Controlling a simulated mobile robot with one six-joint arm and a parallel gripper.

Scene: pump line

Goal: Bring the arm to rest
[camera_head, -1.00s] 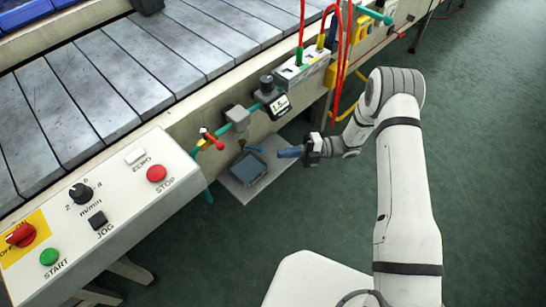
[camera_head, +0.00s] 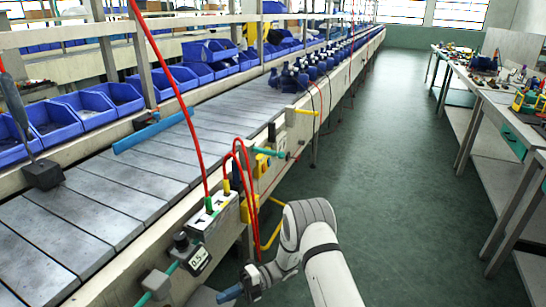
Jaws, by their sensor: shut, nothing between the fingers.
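My gripper (camera_head: 231,293) is near the bottom edge of the picture, low beside the conveyor's side rail. Its blue fingers point left and look closed, with nothing seen between them. My white arm (camera_head: 328,268) comes up from the bottom edge, bends at a grey joint and reaches down and left to the gripper. A grey plate (camera_head: 203,297) is partly in view just left of the gripper, cut off by the bottom edge. I cannot tell whether the gripper touches it.
The slatted conveyor (camera_head: 140,180) runs into the distance with blue bins (camera_head: 50,120) beyond it. A workbench (camera_head: 500,105) stands at right. The green floor aisle (camera_head: 390,160) between is clear.

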